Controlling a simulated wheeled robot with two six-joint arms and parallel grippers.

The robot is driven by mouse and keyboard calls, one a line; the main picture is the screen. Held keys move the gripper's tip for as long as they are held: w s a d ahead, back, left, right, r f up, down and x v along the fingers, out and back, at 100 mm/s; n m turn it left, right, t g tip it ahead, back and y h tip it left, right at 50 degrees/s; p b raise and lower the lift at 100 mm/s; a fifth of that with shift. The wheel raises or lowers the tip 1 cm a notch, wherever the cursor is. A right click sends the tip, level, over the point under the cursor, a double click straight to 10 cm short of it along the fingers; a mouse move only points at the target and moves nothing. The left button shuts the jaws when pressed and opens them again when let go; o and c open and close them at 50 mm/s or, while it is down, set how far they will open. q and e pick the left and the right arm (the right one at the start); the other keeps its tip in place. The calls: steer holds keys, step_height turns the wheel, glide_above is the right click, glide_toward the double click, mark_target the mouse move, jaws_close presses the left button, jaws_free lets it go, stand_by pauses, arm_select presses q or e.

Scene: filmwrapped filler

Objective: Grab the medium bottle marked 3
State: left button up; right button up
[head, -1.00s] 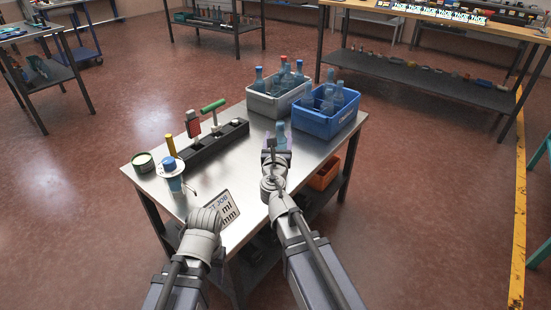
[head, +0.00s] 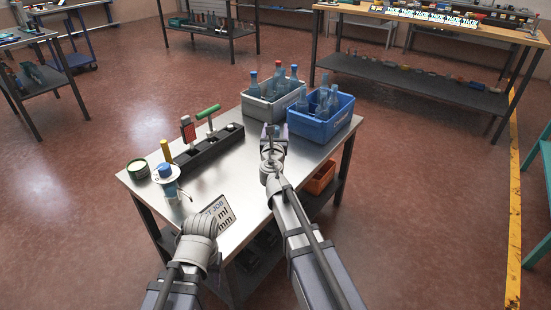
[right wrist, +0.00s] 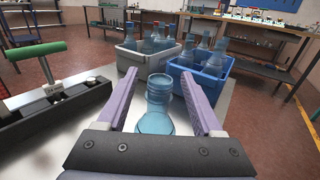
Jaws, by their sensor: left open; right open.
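A clear blue bottle (right wrist: 157,105) stands upright on the steel table, between the spread fingers of my right gripper (right wrist: 160,100). The fingers are open, with a gap on both sides of its neck. I cannot read a number on it. In the head view my right gripper (head: 274,133) is over the table in front of the blue crate, and mostly hides this bottle. More blue bottles stand in a grey crate (head: 262,110) and a blue crate (head: 318,130).
A black rack (head: 205,152) with a green-handled tool (head: 208,111) lies left of my right gripper. A blue-topped container (head: 168,178) and a round tin (head: 138,168) stand at the table's left. The steel between rack and right gripper is clear.

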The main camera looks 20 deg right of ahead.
jaws_close()
stand_by(0.4)
stand_by(0.9)
